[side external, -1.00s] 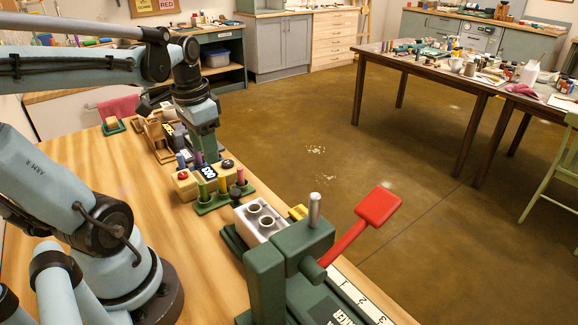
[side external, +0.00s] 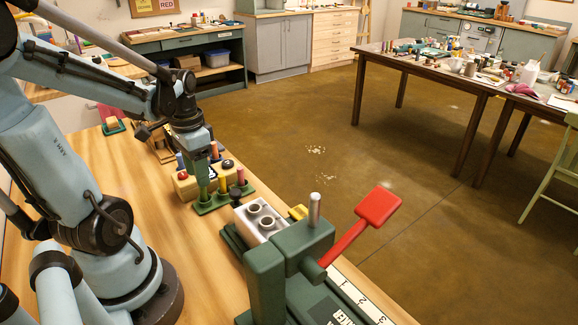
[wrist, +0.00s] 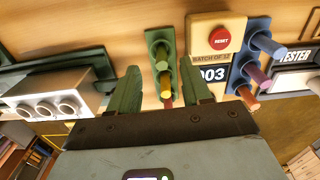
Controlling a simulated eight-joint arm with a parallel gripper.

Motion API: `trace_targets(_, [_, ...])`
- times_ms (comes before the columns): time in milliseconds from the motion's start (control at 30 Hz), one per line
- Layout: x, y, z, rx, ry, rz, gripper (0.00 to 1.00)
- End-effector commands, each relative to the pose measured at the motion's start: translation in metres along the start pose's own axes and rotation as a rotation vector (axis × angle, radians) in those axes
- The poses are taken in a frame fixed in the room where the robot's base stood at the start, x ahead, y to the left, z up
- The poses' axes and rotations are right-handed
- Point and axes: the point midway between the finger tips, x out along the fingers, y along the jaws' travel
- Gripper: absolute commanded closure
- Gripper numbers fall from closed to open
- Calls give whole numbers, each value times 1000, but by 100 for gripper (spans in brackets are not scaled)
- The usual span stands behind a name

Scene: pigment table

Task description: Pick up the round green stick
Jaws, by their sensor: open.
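The round green stick (wrist: 161,60) stands in a small green rack (wrist: 157,37) with a yellow stick (wrist: 166,85) and a red stick (wrist: 168,103). In the side view the rack (side external: 226,203) sits on the wooden bench, with the green stick (side external: 203,192) at its left end. My gripper (wrist: 162,84) is open. In the wrist view the row of sticks shows between its two green fingers, and nothing is held. In the side view my gripper (side external: 204,163) hangs just above the rack's left part. Whether it touches a stick cannot be told.
A beige box with a red reset button (wrist: 221,39) stands close beside the rack. A blue rack (wrist: 248,50) of sticks is beyond it. A white block with round holes (side external: 260,223) and a green press with a red lever (side external: 351,238) stand at the front right.

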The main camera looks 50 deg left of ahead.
Motion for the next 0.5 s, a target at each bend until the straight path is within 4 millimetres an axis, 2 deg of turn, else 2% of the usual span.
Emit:
trace_targets(167, [10,-1,-2,1,0,0,52])
trace_targets(500, [43,-2,-7,0,1,0,52])
